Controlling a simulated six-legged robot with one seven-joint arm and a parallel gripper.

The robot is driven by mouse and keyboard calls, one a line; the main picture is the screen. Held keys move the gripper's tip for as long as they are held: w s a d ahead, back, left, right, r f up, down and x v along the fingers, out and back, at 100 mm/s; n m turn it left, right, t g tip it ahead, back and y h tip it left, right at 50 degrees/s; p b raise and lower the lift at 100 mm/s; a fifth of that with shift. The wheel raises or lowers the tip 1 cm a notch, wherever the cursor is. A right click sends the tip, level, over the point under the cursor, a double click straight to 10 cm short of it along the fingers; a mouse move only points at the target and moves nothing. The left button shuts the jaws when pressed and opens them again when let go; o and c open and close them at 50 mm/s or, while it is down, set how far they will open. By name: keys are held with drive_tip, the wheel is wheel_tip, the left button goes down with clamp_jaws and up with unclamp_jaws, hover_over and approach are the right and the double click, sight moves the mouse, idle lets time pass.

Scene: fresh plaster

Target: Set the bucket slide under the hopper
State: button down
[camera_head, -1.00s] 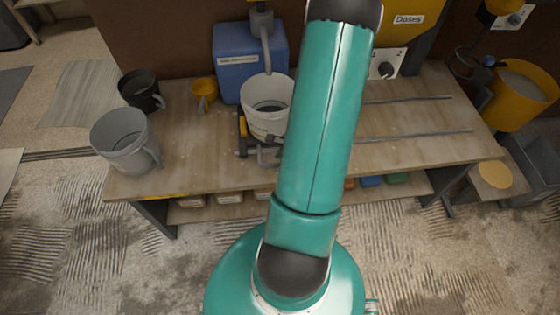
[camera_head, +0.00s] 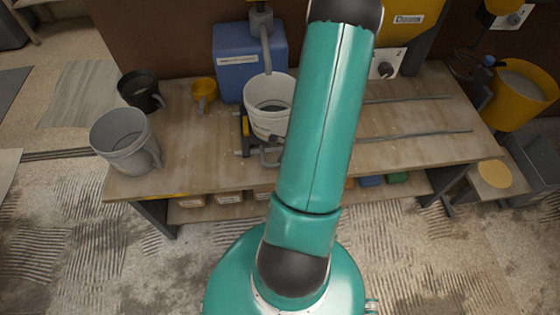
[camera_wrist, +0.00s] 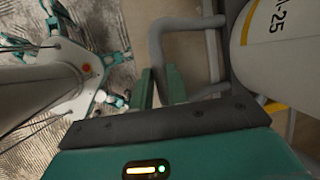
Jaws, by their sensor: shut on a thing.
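The bucket slide (camera_head: 246,146) is a dark carriage with a yellow part and a grey loop handle (camera_head: 268,160), at the left end of the bench rails. A white bucket (camera_head: 264,121) stands upright on it, below the blue tank's spout. In the wrist view, my gripper (camera_wrist: 160,80) is shut on the grey handle (camera_wrist: 215,45), with the white bucket (camera_wrist: 275,35) close on the right. The yellow hopper (camera_head: 405,22) is at the back, right of the slide. My arm covers the middle of the rails and hides my gripper in the head view.
Two rails (camera_head: 415,135) run right across the clear bench top (camera_head: 210,150). The blue tank (camera_head: 232,75) is behind. A yellow tub (camera_head: 515,108) stands right of the bench.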

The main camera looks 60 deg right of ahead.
drive_tip(key=s+d, duration=0.7)
drive_tip(key=s, duration=0.1)
drive_tip(key=s+d, duration=0.8)
drive_tip(key=s, duration=0.1)
drive_tip(key=s+d, duration=0.7)
drive_tip(key=s, duration=0.1)
drive_tip(key=shift+s+d, duration=0.15)
drive_tip(key=shift+s, duration=0.15)
drive_tip(key=c, duration=1.4)
unclamp_jaws()
drive_tip(key=shift+o, duration=0.2)
drive_tip(key=shift+r, duration=0.1)
drive_tip(key=v, duration=1.3)
drive_tip(key=shift+s+r, duration=0.15)
drive_tip(key=shift+r, duration=0.15)
drive_tip(key=shift+d, duration=0.1)
